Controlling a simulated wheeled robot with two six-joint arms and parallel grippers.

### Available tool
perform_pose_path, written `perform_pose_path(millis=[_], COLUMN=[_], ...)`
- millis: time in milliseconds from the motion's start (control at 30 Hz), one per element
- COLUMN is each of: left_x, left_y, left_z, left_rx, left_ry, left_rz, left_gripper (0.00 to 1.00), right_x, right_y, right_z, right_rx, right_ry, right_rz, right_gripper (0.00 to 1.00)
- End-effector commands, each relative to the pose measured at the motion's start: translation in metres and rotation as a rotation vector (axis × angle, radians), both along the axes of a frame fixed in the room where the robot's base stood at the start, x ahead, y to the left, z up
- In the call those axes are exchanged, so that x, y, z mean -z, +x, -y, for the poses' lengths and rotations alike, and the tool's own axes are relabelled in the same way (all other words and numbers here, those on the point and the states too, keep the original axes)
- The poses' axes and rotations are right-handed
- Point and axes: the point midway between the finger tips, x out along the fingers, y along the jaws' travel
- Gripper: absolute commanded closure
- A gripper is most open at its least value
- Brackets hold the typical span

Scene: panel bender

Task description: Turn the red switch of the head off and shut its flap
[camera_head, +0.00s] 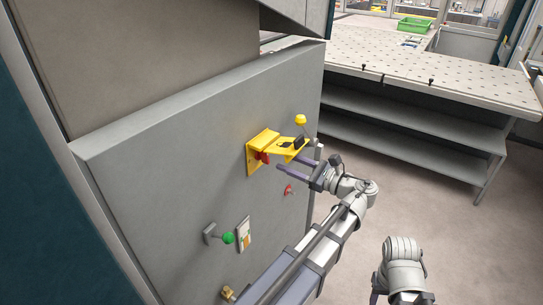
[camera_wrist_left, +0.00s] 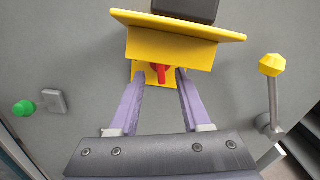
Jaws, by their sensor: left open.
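The red switch (camera_head: 263,157) sits on a yellow mount (camera_head: 252,160) on the grey machine panel. In the left wrist view the red switch (camera_wrist_left: 161,73) shows below the flap (camera_wrist_left: 180,25), turned roughly upright in the picture. My left gripper (camera_head: 288,164) is open in front of the panel, just below the flap. Its purple fingertips (camera_wrist_left: 160,76) appear on either side of the switch, with gaps visible.
A lever with a yellow knob (camera_head: 300,119) stands right of the flap.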

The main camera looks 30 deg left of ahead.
Motion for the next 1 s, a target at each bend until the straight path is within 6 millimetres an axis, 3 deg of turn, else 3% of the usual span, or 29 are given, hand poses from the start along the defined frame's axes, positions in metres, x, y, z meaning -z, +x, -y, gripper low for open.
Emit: perform_pose_path(millis=[200,400,800,1000], left_x=[0.000,0.000,0.000,0.000], left_y=[0.002,0.004,0.005,0.005], left_z=[-0.036,-0.057,-0.064,-0.064], left_rx=[-0.004,-0.001,0.001,0.001], left_ry=[-0.001,-0.001,-0.002,-0.002], left_rz=[0.001,0.001,0.002,0.002], left_gripper=[0.53,0.53,0.53,0.74], right_x=[0.000,0.000,0.000,0.000], right_y=[0.000,0.000,0.000,0.000], right_z=[0.000,0.000,0.000,0.000], right_rx=[0.000,0.000,0.000,0.000], right_ry=[0.000,0.000,0.000,0.000], right_rz=[0.000,0.000,0.000,0.000], right_gripper=[0.50,0.50,0.50,0.50])
